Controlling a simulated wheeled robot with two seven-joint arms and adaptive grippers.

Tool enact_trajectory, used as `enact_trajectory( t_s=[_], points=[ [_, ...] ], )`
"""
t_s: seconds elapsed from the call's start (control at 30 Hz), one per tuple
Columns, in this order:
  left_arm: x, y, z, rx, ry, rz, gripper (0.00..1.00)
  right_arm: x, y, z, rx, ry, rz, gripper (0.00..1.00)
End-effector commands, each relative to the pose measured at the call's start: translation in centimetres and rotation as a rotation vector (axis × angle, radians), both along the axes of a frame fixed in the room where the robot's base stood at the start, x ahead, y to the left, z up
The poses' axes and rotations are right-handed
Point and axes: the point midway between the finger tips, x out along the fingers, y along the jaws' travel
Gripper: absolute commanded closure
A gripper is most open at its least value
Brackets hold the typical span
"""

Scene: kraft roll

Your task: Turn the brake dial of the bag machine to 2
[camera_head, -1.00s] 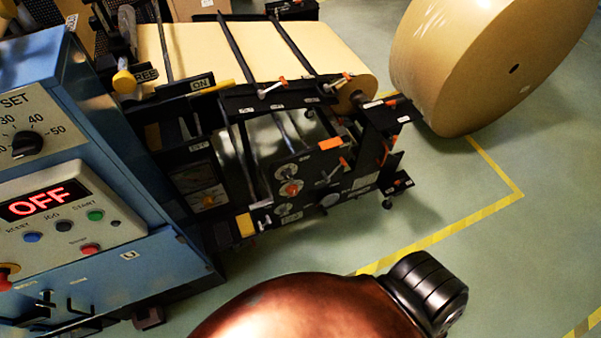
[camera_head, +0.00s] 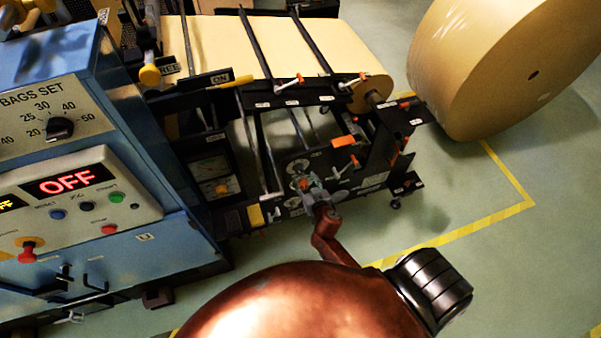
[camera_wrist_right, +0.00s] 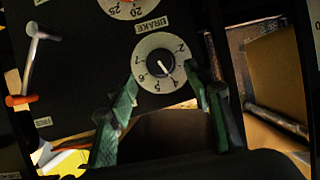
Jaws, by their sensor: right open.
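The brake dial (camera_wrist_right: 148,70) is a pale round plate with a dark knob on a black panel, under a BRAKE label (camera_wrist_right: 151,25) in the right wrist view. The knob's white pointer line aims to the lower right, near the 4; the 2 is at the upper right. My right gripper (camera_wrist_right: 163,84) is open, its green fingers on either side of the dial's lower part; contact cannot be told. In the head view, my right gripper (camera_head: 312,189) is over the dial panel of the bag machine and hides part of it. My left gripper is not in view.
Another dial (camera_wrist_right: 133,5) sits just above the brake dial. A lever with an orange tip (camera_wrist_right: 17,100) stands to the left. In the head view, a blue control cabinet (camera_head: 165,235) stands left and a large kraft roll (camera_head: 480,75) at the upper right.

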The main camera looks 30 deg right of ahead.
Motion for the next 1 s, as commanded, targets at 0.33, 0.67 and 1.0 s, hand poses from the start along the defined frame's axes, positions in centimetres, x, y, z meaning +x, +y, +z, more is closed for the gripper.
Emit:
enact_trajectory(
  t_s=[0.33,0.67,1.0],
  points=[
    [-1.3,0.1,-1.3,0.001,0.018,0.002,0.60,4.6,-1.1,-2.2,-0.002,0.001,0.001,0.53],
    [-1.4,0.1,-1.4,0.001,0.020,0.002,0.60,5.4,-1.3,-2.4,-0.001,0.002,0.001,0.53],
    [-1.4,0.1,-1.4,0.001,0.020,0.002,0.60,5.4,-1.3,-2.4,0.000,0.002,0.000,0.71]
  ],
)
